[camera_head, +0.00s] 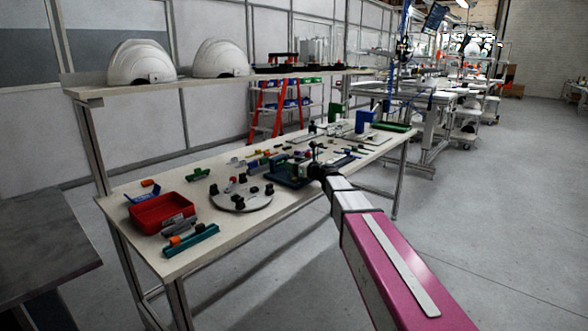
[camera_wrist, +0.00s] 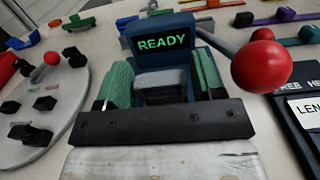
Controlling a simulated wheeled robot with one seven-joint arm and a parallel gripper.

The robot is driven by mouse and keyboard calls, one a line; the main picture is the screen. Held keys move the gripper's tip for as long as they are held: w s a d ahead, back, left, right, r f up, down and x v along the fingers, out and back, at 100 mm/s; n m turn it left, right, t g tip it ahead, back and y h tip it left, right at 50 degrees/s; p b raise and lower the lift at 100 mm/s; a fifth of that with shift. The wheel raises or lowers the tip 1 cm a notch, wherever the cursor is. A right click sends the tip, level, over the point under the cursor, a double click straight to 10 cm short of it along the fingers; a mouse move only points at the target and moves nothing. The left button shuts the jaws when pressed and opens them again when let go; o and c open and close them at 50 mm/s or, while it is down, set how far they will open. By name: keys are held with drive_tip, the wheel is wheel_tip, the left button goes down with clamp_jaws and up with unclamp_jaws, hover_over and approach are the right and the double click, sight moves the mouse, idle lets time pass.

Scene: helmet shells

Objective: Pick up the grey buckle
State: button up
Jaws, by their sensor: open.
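In the wrist view, a grey piece that looks like the buckle (camera_wrist: 162,78) sits low in front of a dark blue device (camera_wrist: 165,58) with a green READY display. My gripper (camera_wrist: 160,88) is open, with a green textured finger on each side of the grey piece. I cannot tell whether the fingers touch it. A dark part covers its near, lower side. In the head view, my gripper (camera_head: 314,168) is over the near edge of the workbench at the device; the buckle cannot be made out there.
A lever with a red ball (camera_wrist: 262,66) stands close at the right of my gripper. A round plate (camera_head: 241,199) with black knobs lies to the left, beyond it a red bin (camera_head: 160,212). A dark labelled panel (camera_wrist: 300,125) lies right. Many small coloured parts crowd the bench (camera_head: 208,255).

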drive_tip(key=shift+a, duration=0.1)
drive_tip(key=c, duration=0.7)
